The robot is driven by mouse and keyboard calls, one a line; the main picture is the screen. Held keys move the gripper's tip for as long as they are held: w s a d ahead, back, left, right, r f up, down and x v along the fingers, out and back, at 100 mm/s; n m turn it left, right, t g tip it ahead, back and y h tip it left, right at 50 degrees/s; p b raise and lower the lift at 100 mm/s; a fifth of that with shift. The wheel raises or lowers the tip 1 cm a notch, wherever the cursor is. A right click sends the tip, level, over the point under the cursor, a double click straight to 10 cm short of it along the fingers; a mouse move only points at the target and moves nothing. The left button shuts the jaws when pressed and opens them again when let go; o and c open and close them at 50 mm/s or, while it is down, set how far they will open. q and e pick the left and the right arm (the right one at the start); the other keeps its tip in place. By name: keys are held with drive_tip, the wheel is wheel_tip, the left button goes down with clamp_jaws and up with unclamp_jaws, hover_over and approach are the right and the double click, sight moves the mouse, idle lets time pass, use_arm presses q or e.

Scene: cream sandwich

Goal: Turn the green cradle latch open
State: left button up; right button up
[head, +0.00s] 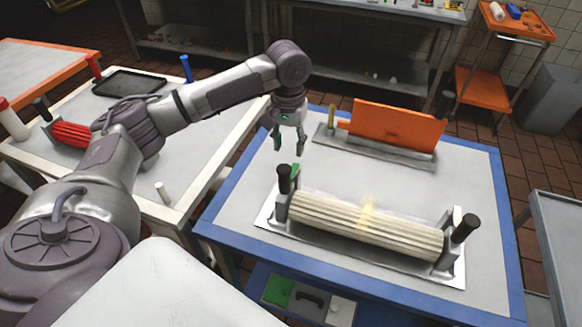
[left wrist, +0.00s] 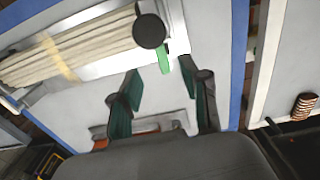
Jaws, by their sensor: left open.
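The green latch (head: 295,168) is a small green piece by the black knob at the left end of a metal cradle (head: 268,219). It stands out as a short green bar beside the round black knob in the left wrist view (left wrist: 164,60). A ribbed cream roller (head: 365,224) lies in the cradle. My left gripper (head: 289,144) is open and empty, pointing down above the blue-edged table, just behind the latch and apart from it. In the left wrist view its fingers (left wrist: 160,70) spread to either side of the latch's line. My right gripper is not in view.
Behind the cradle, an orange panel (head: 395,130) stands on a metal base with a yellow peg (head: 331,115). Black knobs rise at both cradle ends, including the right one (head: 465,228). A white table (head: 215,140) adjoins at left. The blue-edged table's right side is clear.

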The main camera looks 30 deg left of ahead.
sight(292, 175)
use_arm(q)
wheel_tip(292, 175, down, 2)
drive_tip(key=shift+s+f, duration=0.1)
drive_tip(key=f, duration=0.4)
drive_tip(key=shift+w+p, duration=0.35)
drive_tip(key=shift+w, duration=0.05)
wheel_tip(292, 175, down, 4)
drive_tip(key=shift+r, duration=0.15)
drive_tip(key=shift+f, duration=0.2)
drive_tip(key=shift+c, duration=0.2)
drive_tip(key=c, duration=0.5)
clamp_jaws()
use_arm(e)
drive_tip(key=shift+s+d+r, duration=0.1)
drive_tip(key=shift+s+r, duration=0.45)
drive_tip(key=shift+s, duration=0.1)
